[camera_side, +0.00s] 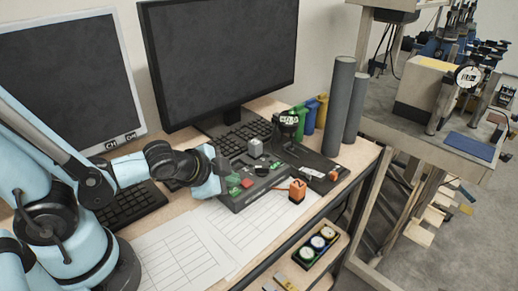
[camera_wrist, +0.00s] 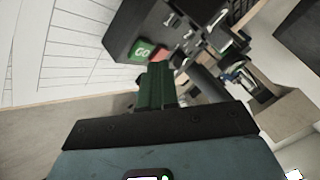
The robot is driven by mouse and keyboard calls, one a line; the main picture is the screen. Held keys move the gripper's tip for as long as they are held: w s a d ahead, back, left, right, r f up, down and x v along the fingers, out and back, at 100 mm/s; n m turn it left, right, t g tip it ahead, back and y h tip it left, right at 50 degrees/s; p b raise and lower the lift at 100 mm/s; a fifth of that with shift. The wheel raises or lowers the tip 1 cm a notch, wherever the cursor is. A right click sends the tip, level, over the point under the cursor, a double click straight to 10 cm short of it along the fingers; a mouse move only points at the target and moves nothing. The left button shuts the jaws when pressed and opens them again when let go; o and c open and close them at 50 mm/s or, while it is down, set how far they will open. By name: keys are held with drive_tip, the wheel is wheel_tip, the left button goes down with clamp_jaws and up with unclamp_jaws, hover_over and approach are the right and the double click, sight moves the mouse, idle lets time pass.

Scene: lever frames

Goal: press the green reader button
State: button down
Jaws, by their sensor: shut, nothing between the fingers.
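The green reader button (camera_wrist: 142,50), marked GO, shows on the dark reader box (camera_wrist: 122,36) in the wrist view. A red button (camera_wrist: 158,57) sits beside it. My gripper (camera_wrist: 155,70) is shut and empty, its green fingers pressed together. In the wrist view the fingertips appear just below the green button; I cannot tell whether they touch it. In the side view my gripper (camera_side: 226,178) is at the left end of the box (camera_side: 262,188), close to the red button (camera_side: 247,183). The green button is hard to tell from the green fingers there.
An orange block (camera_side: 297,191) stands at the box's right front. A black stand (camera_side: 288,122) rises behind the box, with grey cylinders (camera_side: 340,100) farther right. Monitors (camera_side: 220,50) and a keyboard (camera_side: 130,205) are behind and left. Paper sheets (camera_side: 185,245) lie flat in front.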

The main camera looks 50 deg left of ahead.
sight(231, 193)
drive_tip(key=shift+f, duration=0.1)
idle(0.7)
drive_tip(key=shift+f, duration=0.3)
idle(0.5)
drive_tip(key=shift+r, duration=0.45)
drive_tip(key=shift+r, duration=2.5)
